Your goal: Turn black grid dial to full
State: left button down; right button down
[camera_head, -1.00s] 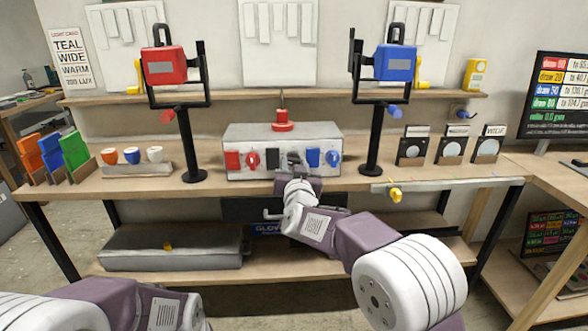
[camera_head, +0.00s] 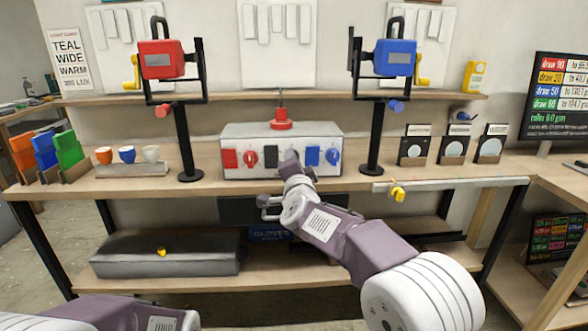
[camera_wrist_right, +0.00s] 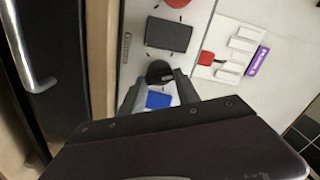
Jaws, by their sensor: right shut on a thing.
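The grey control box (camera_head: 235,135) stands on the bench. On its front are a red plate (camera_head: 229,159), a red dial (camera_head: 251,158), a black plate (camera_head: 271,160), a blue plate (camera_head: 312,156) and a blue dial (camera_head: 333,156). My right gripper (camera_head: 291,158) covers the black dial in the head view. In the right wrist view my gripper (camera_wrist_right: 161,84) is shut on the black dial (camera_wrist_right: 160,70), beside the black plate (camera_wrist_right: 168,34), with the blue plate (camera_wrist_right: 158,100) just beyond. The dial's pointer setting cannot be read. My left gripper is out of view.
Small cups (camera_head: 127,154) sit left, and several gauges (camera_head: 452,147) right.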

jog(key=shift+a+f+m+b, duration=0.15)
jog(key=shift+m+b, duration=2.85)
jog(key=shift+m, duration=4.95)
jog(key=shift+a+m+b, duration=0.1)
jog(key=shift+m+b, duration=2.85)
jog(key=shift+m, duration=5)
jog(key=c, duration=0.9)
grip_release()
